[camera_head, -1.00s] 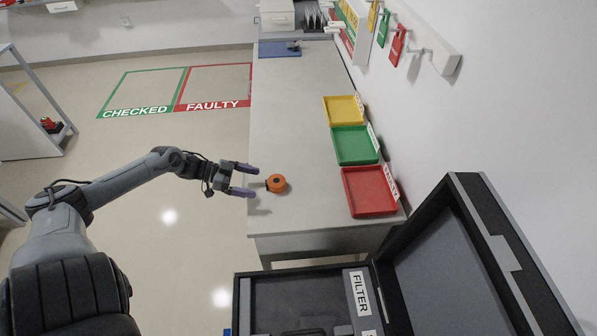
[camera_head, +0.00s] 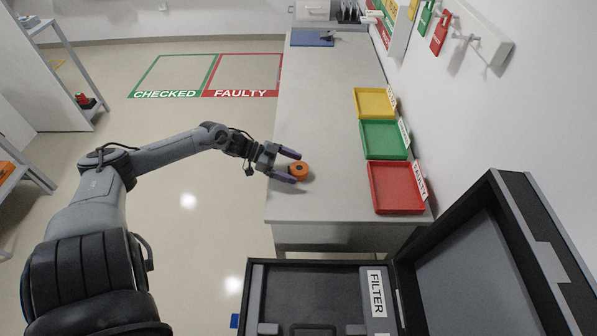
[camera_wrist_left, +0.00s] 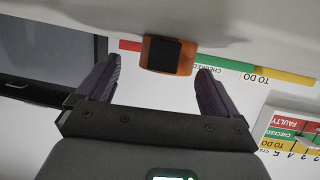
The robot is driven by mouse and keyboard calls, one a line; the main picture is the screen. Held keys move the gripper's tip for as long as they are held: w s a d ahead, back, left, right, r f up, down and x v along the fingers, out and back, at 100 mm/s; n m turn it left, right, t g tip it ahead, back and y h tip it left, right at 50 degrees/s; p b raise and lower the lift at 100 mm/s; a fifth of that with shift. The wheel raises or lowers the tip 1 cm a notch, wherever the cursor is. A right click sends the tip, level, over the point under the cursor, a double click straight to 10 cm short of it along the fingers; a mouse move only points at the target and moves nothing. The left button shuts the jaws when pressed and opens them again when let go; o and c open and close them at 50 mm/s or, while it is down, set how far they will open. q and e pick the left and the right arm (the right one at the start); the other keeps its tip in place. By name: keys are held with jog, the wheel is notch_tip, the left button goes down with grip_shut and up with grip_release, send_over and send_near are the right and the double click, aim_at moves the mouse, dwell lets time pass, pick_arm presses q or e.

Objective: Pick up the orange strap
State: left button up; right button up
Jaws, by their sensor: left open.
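The orange strap (camera_head: 299,171) is a small rolled orange piece with a dark centre. It rests on the grey bench top near its left front edge. My left gripper (camera_head: 289,166) is open, with its two purple fingertips on either side of the strap's near side. In the left wrist view the strap (camera_wrist_left: 168,55) shows a dark patch and lies just past and between the open fingertips (camera_wrist_left: 155,82), with a gap at each side. My right gripper is in neither view.
Yellow (camera_head: 374,103), green (camera_head: 384,140) and red (camera_head: 396,187) trays line the bench's right side. An open black case (camera_head: 437,262) with a FILTER label stands in front of the bench. Bare bench surface (camera_head: 322,110) lies beyond the strap.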

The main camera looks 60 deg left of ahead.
aim_at(299, 168)
pick_arm(q)
jog(key=x, duration=0.3)
jog(key=shift+w+a+b, duration=0.15)
jog(key=shift+w+b, duration=0.2)
jog(key=shift+w, duration=0.05)
jog(key=shift+w+d+f, duration=0.35)
jog(key=shift+w+d, duration=0.05)
jog(key=shift+w, duration=0.05)
jog(key=c, duration=1.1)
jog(key=shift+r, duration=0.1)
